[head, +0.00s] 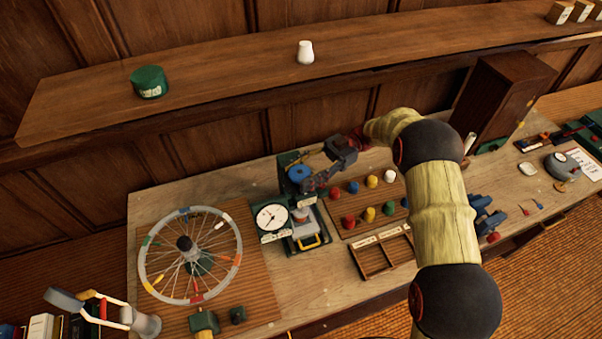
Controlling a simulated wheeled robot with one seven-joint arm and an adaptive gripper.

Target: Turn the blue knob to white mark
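A round blue knob (298,173) sits on top of a dark green device with a white round dial (271,217) on its front. My gripper (314,184) is just right of the blue knob, with its dark fingers reaching down and left toward the device. At this size I cannot tell whether the fingers touch the knob or how far apart they are. I cannot make out a white mark beside the knob; the gripper may cover part of that area.
A spoked wheel (190,254) stands left of the device. A board (345,208) with several coloured pegs and an open wooden tray (375,266) are to the right. A tall brown box (500,98) stands behind my arm. A shelf (230,80) runs above the bench.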

